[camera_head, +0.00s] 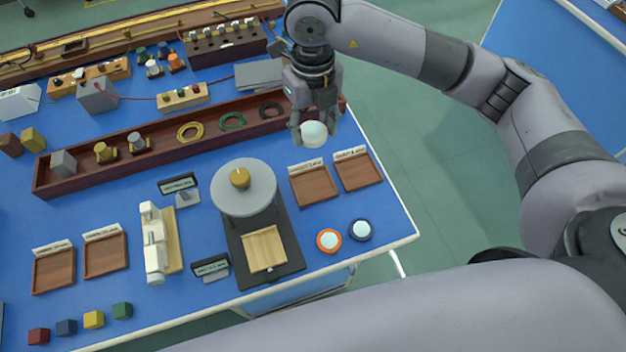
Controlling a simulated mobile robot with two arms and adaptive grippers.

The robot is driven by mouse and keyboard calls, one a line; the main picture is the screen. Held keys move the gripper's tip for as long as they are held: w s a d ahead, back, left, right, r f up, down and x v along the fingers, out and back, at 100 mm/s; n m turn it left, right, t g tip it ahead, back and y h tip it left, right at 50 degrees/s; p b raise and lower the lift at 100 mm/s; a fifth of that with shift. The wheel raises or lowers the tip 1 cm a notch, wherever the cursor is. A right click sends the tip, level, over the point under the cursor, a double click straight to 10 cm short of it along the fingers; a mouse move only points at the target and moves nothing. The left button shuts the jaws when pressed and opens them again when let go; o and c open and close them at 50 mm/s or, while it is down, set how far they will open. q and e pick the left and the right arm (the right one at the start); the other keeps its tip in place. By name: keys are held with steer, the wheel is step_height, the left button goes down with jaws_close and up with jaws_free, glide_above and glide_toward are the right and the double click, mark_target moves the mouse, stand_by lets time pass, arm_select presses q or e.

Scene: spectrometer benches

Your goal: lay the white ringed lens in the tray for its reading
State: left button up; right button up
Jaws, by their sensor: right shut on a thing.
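The white ringed lens (314,134) is a pale round piece with a light green tint. My right gripper (313,130) is shut on it and holds it above the right end of the long dark wooden rack. Two small brown trays with white label cards, one tray (316,186) and another tray (359,172), lie nearer the front at the right of the bench. Their labels are too small to read. Two similar trays, a tray (53,271) and a tray (106,256), lie at the left. My left gripper is not in view.
An orange ringed lens (328,241) and a dark ringed lens (360,230) lie near the front right edge. A grey disc instrument (243,188) with a light wooden plate (265,247) stands mid-bench. Small coloured blocks (93,319) lie front left.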

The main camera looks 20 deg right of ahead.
steer(key=p, duration=0.3)
glide_above(313, 186)
step_height(313, 186, down, 14)
steer(key=shift+r, duration=0.1)
step_height(313, 186, down, 5)
steer(key=shift+r+p, duration=0.1)
steer(key=shift+p, duration=0.2)
steer(key=shift+f, duration=0.2)
steer(key=shift+f, duration=0.2)
steer(key=o, duration=1.2)
steer(key=shift+r, duration=0.1)
steer(key=shift+c, duration=0.2)
